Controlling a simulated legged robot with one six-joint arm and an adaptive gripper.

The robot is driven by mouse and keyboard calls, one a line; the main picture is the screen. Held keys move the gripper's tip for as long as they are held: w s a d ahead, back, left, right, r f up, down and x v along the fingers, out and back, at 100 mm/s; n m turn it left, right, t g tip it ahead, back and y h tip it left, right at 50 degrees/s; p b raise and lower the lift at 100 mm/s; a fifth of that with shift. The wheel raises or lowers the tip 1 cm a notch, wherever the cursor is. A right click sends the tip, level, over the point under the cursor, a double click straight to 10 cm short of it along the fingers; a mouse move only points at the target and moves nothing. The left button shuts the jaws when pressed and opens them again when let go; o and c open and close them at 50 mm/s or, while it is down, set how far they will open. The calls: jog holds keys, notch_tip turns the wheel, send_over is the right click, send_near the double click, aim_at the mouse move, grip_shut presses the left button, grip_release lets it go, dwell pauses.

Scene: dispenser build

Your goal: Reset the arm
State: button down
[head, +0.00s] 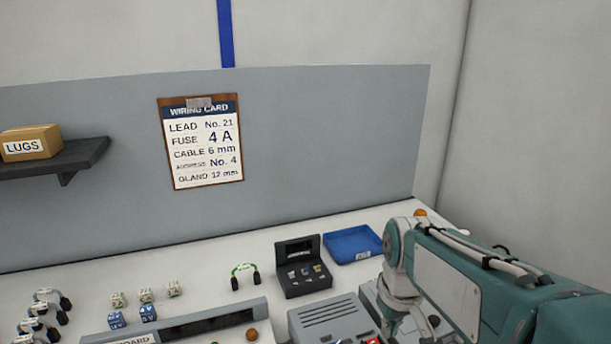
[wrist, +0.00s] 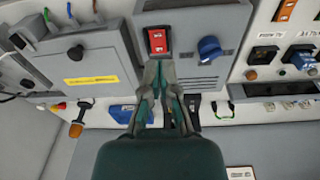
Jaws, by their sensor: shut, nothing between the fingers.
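My arm (head: 450,265) reaches in from the right in the head view and bends downward at its left end. My gripper is below that picture's edge there. In the wrist view, which shows the bench upside down, my gripper (wrist: 160,66) is shut, with its fingertips together and nothing between them. The tips appear just beside a red rocker switch (wrist: 157,40) on a grey machine (wrist: 188,70); I cannot tell whether they touch it. A blue knob (wrist: 209,47) is on the same machine.
A blue tray (head: 352,244) and an open black case (head: 302,268) stand behind the machine. A green lead (head: 244,270), small cubes (head: 145,296) and black-ended loops lie leftward. A wiring card (head: 201,145) hangs on the back panel; a shelf (head: 75,156) holds a LUGS box (head: 30,144).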

jog(key=s+r+m+t, duration=0.2)
jog(key=s+t, duration=0.2)
jog(key=s, duration=0.7)
jog(key=shift+s+m, duration=0.15)
jog(key=shift+m, duration=0.25)
jog(key=shift+r, duration=0.1)
